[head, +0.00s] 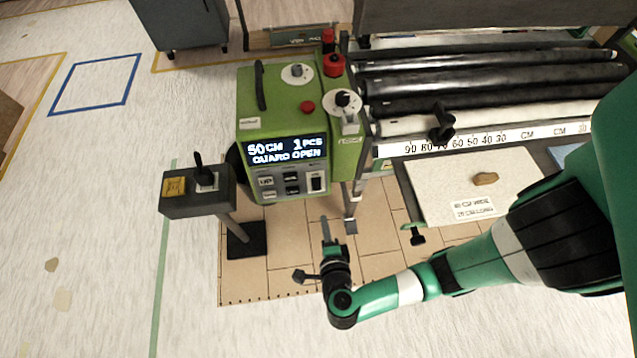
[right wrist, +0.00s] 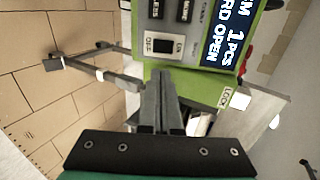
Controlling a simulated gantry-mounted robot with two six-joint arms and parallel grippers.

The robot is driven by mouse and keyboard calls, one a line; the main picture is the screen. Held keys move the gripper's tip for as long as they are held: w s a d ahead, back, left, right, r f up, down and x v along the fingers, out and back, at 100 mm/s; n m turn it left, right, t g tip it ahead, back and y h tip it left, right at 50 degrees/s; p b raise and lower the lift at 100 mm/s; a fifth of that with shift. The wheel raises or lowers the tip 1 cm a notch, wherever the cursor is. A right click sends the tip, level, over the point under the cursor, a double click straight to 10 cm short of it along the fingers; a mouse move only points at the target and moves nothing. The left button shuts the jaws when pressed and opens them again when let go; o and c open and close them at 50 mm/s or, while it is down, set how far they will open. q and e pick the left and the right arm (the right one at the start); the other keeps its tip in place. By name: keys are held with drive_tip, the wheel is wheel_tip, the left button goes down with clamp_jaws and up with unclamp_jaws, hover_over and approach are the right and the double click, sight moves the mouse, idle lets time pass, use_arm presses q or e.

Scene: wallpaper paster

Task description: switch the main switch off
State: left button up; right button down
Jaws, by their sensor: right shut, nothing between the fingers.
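The green control box (head: 262,100) stands left of the rollers, its display (head: 287,149) lit with "50CM 1PCS GUARD OPEN". At the lower right of its panel is a black rocker switch (head: 316,182) on a light plate. It also shows in the right wrist view (right wrist: 163,46), with small end labels, one seeming to read OFF. Which way it is tipped I cannot tell. My right gripper (head: 325,228) is shut and empty, below the box in the head view. In the right wrist view its fingertips (right wrist: 164,78) appear just below the rocker, seemingly apart from it. My left gripper is not in view.
A grey box with a black lever (head: 198,180) stands on a post at left. Red knobs (head: 334,65) and dials sit on top of the control box. Rollers (head: 480,80) and a white sheet (head: 455,185) lie to the right. A metal leg (head: 350,205) stands below the box.

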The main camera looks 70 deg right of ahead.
drive_tip(key=b, duration=0.5)
approach(317, 188)
drive_tip(key=x, duration=0.5)
drive_tip(key=shift+d+f, duration=0.25)
drive_tip(key=shift+f, duration=0.05)
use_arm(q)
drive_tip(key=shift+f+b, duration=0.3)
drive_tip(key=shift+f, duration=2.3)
use_arm(e)
drive_tip(key=shift+w+d+f, duration=0.1)
drive_tip(key=shift+w+d, duration=0.25)
drive_tip(key=shift+d, duration=0.15)
